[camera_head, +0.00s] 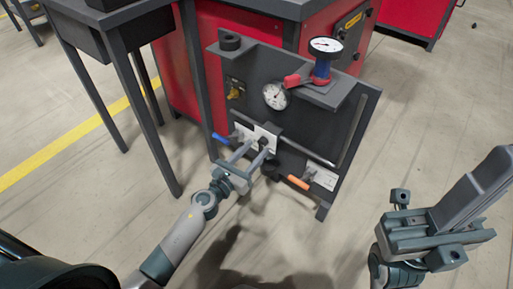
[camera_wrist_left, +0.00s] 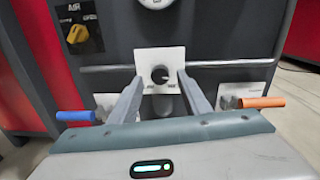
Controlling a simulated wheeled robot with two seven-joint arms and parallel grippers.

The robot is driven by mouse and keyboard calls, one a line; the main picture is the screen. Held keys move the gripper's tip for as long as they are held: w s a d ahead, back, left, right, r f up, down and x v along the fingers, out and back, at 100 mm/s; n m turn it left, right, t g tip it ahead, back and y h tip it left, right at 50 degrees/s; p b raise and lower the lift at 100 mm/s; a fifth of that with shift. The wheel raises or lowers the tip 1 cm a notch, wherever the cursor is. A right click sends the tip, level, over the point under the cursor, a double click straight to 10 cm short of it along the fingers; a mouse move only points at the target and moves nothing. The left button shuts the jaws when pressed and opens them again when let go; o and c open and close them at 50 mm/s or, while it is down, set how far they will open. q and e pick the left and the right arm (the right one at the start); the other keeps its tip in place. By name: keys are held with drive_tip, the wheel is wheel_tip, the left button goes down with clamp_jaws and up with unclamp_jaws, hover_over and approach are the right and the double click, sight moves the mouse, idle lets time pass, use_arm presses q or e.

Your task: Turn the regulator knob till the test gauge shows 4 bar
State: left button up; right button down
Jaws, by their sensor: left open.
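The regulator knob (camera_wrist_left: 160,75) is a small round black knob on a white plate (camera_wrist_left: 147,56) on the dark panel. My left gripper (camera_head: 257,150) is open, its two fingers pointing at the panel; in the left wrist view the knob appears between the fingertips (camera_wrist_left: 160,82). I cannot tell whether they touch it. A white-faced gauge (camera_head: 325,45) with a blue body stands on the panel's top shelf; another round gauge (camera_head: 275,96) is set in the panel. Neither reading is legible, and no label shows which is the test gauge. My right gripper (camera_head: 478,190) is away at the right.
A blue lever (camera_wrist_left: 76,116) and an orange lever (camera_wrist_left: 262,102) flank the knob below. A yellow AIR switch (camera_wrist_left: 77,34) is at upper left. A red handle (camera_head: 293,80) lies beside the shelf gauge. A dark table (camera_head: 125,70) stands left; floor between panel and right arm is clear.

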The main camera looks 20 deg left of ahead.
use_arm(q)
drive_tip(key=shift+x, duration=0.8)
drive_tip(key=c, duration=1)
drive_tip(key=shift+c, duration=0.2)
